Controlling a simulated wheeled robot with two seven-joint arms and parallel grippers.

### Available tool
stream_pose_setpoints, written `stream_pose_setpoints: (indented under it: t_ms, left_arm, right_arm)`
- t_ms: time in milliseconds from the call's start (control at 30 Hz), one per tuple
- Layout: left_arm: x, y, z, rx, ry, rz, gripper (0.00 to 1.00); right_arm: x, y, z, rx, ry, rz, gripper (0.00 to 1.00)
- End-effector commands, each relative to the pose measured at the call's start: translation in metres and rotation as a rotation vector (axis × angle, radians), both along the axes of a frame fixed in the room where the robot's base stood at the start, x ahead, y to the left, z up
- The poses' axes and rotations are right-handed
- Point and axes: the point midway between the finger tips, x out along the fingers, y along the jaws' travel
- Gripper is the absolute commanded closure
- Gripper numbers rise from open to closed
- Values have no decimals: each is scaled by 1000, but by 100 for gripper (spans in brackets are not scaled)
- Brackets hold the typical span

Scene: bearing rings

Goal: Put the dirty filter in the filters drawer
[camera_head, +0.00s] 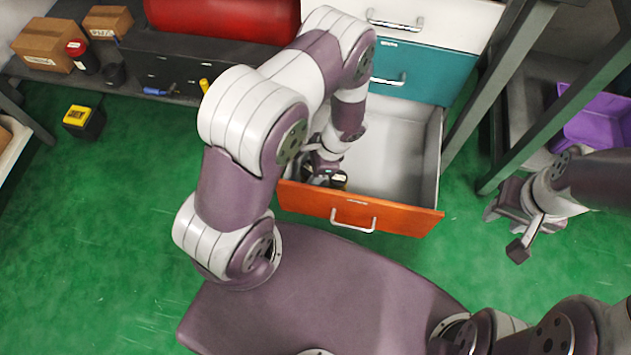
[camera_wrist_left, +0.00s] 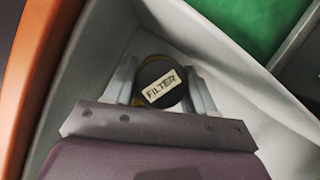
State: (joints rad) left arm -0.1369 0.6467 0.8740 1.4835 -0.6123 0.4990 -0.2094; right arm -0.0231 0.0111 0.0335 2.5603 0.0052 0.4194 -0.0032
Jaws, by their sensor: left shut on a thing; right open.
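The filter (camera_wrist_left: 159,84) is a dark round canister with a white label reading FILTER. It also shows as a dark shape in the head view (camera_head: 338,180), partly hidden by my arm. My left gripper (camera_wrist_left: 160,88) is shut on it, with a finger on each side, inside the open drawer. The drawer (camera_head: 353,216) has an orange front with a metal handle and a grey-white interior. Whether the filter touches the drawer floor, I cannot tell. My right gripper (camera_head: 510,224) is open and empty, over the green floor to the right of the drawer.
A teal drawer (camera_head: 425,70) and a white drawer (camera_head: 445,22) above it are shut. Dark metal legs (camera_head: 517,95) and a purple bin (camera_head: 600,118) stand to the right. A yellow-and-black box (camera_head: 84,120) is on the floor at left. The open drawer's right part is empty.

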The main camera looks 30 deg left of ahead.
Motion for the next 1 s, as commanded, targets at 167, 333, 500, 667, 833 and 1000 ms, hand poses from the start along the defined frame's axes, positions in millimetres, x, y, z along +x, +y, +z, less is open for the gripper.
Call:
stream_pose_setpoints:
  t_ms: [167, 333, 500, 667, 833, 1000]
  left_arm:
    - [0, 0, -22, 0, 0, -3, 77]
    - [0, 0, -53, 0, 0, -2, 77]
    - [1, 0, -51, 0, -1, -3, 77]
    - [1, 0, -54, 0, -1, -4, 77]
    - [1, 0, -54, 0, -1, -4, 19]
    - [1, 0, -54, 0, -1, -4, 19]
  right_arm:
    - [0, 0, -14, 0, -1, 0, 57]
    - [0, 0, -34, 0, -1, 0, 57]
    - [0, 0, -30, 0, -1, 0, 57]
    - [0, 0, -32, 0, -1, 0, 57]
    - [0, 0, -32, 0, -1, 0, 57]
    - [0, 0, -32, 0, -1, 0, 57]
